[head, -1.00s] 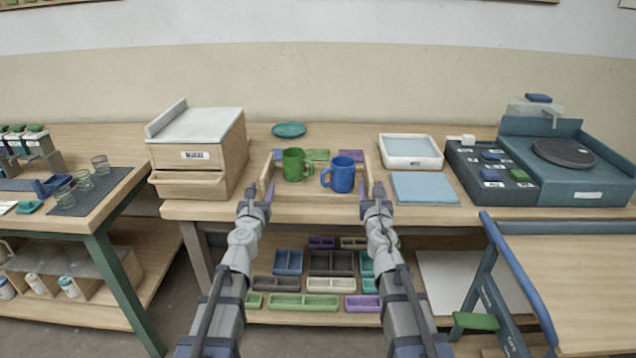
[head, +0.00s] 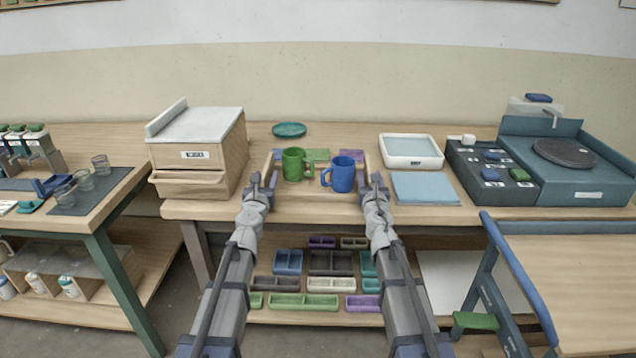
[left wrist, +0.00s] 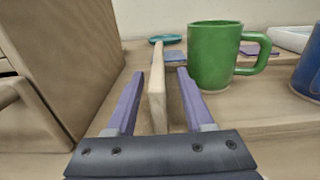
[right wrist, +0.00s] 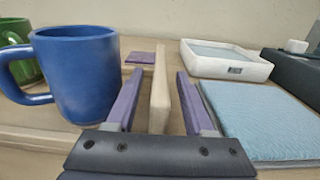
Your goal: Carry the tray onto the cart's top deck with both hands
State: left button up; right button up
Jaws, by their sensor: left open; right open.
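The wooden tray (head: 316,196) sits on the bench and carries a green mug (head: 293,165) and a blue mug (head: 341,175). My left gripper (head: 262,183) is open at the tray's left side. In the left wrist view its purple fingers stand on either side of the tray's upright left wall (left wrist: 157,88), with gaps visible. My right gripper (head: 375,183) is open at the right side. In the right wrist view its fingers straddle the right wall (right wrist: 160,95). The cart (head: 570,275), with a wooden top deck and blue rail, stands at the lower right.
A wooden drawer box (head: 205,150) stands left of the tray. A light-blue pad (head: 424,188) and white bin (head: 410,152) lie to its right, a turntable unit (head: 565,165) further right. The visible cart deck is bare.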

pick_arm(q)
jog(key=shift+w, duration=1)
pick_arm(e)
jog(key=shift+w, duration=1)
pick_arm(q)
jog(key=shift+s, duration=0.1)
grip_shut()
pick_arm(e)
jog(key=shift+s, duration=0.1)
grip_shut()
jog(key=shift+s, duration=0.1)
